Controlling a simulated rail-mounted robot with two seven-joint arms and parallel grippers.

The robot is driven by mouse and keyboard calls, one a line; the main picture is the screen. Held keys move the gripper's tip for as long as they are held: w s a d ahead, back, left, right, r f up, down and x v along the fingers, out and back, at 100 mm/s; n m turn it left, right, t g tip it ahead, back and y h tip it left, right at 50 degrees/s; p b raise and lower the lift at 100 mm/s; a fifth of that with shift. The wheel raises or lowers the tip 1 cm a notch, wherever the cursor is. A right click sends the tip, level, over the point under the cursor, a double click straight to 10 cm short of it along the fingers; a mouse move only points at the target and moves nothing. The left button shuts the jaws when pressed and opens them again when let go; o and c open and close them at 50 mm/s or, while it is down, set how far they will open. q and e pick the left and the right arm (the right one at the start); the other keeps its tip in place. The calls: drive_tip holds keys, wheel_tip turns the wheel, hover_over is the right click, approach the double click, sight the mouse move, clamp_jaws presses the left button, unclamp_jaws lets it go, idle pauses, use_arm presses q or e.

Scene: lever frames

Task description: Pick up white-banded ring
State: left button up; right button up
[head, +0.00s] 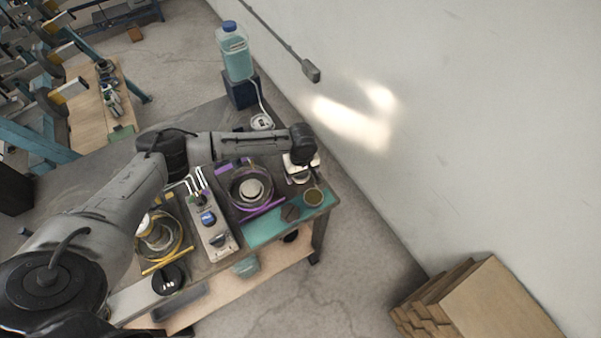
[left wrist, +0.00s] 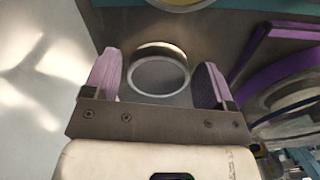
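In the left wrist view a short hollow ring (left wrist: 160,93) with a pale rim and a darker inner wall stands on the dark table top. My left gripper (left wrist: 160,60) is open, with one purple-grey finger on each side of the ring. Gaps show between the ring and both fingers, so it is not gripped. In the head view my left gripper (head: 301,168) is over the table's right end, close to the wall, and the ring cannot be made out beneath it. My right gripper is not in view.
A purple-edged round fixture (head: 252,188) stands left of my left gripper. A control box (head: 212,222) with knobs and a yellow-edged fixture (head: 160,238) lie farther left. The wall (head: 440,130) is on the right.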

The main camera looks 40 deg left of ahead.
use_arm(q)
drive_tip(key=c, duration=0.8)
drive_tip(key=shift+r, duration=0.15)
